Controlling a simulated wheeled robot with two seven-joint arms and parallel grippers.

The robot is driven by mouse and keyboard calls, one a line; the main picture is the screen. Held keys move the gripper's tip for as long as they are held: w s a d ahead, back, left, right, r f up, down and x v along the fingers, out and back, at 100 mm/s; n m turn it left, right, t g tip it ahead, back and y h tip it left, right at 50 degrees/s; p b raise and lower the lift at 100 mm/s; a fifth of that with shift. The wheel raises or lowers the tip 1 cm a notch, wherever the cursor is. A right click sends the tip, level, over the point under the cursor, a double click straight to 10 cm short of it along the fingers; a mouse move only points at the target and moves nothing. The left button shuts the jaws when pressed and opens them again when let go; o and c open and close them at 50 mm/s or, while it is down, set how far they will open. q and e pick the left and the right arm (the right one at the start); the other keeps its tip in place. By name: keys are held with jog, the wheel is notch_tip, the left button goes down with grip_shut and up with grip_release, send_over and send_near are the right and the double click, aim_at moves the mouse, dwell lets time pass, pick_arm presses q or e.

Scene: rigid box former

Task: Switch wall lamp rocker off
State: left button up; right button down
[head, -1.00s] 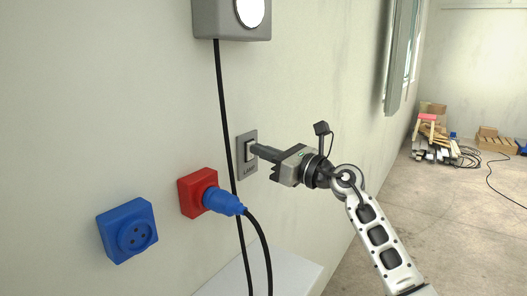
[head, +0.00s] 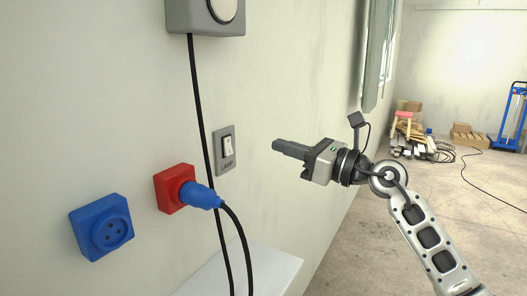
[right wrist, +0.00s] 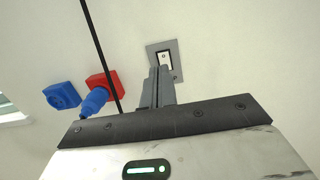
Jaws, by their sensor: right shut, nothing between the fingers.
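The wall lamp rocker (head: 227,147) is a white switch in a grey plate labelled LAMP, mounted on the pale wall. In the right wrist view the rocker (right wrist: 164,60) shows just beyond my fingertips. The wall lamp (head: 222,11) is a grey box at the top with a round lens that looks dull grey, not glowing. My right gripper (head: 277,145) is shut and empty, to the right of the switch plate and apart from it. It also shows in the right wrist view (right wrist: 161,72). My left gripper is not in view.
A red socket (head: 174,188) holds a blue plug (head: 201,195) with a black cable. A blue socket (head: 101,228) is lower left. A black lamp cable (head: 202,110) runs down the wall. A white ledge (head: 255,268) juts out below. Planks and crates lie far right.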

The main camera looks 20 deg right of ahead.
jog(key=shift+s+d+r, duration=0.2)
jog(key=shift+s+d, duration=0.55)
jog(key=shift+s, duration=0.25)
